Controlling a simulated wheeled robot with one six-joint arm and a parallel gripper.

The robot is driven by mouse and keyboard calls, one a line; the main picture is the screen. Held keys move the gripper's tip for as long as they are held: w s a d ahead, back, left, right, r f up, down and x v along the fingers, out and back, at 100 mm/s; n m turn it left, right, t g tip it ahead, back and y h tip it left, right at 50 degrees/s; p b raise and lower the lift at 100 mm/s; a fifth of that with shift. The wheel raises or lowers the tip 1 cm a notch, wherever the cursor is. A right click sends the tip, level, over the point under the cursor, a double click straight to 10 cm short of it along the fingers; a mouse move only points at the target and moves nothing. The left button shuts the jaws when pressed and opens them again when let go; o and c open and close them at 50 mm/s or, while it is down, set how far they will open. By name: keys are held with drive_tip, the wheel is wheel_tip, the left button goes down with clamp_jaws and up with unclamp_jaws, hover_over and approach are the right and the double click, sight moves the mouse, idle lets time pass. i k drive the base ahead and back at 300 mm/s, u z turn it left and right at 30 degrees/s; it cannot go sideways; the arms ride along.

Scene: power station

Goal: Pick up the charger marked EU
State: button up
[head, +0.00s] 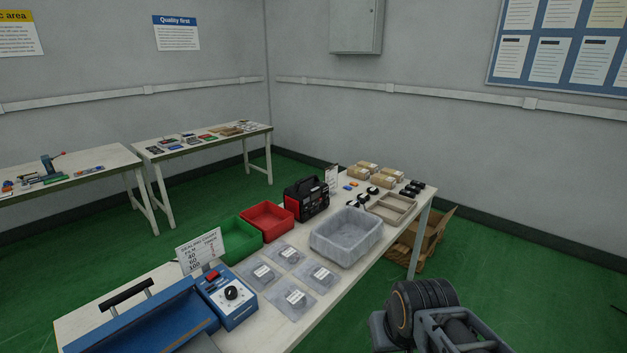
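Small black pieces that look like chargers or plugs lie at the far end of the near table (325,312). One group (361,199) is loose near the grey bin, and another group (413,187) sits by the far right edge. They are too small for me to read an EU mark on any of them. Several clear sealed packs with white labels (289,255) lie in the middle of the table; their print is unreadable. Part of my dark arm shows at the bottom right, beside the table. My gripper's fingers are not in view.
A blue sealing machine (230,297) fills the near end. Green (238,237) and red (268,219) bins, a black-and-red device (306,199), a grey bin (346,237), a beige divided tray (391,207) and brown boxes (388,178) stand behind. A cardboard box (432,232) is on the floor.

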sight(415, 189)
drive_tip(key=k, duration=0.6)
drive_tip(key=z, duration=0.8)
drive_tip(key=i, duration=0.8)
drive_tip(key=z, duration=0.95)
drive_tip(key=i, duration=1.1)
drive_tip(key=u, duration=0.8)
drive_tip(key=i, duration=1.15)
drive_tip(key=u, duration=0.95)
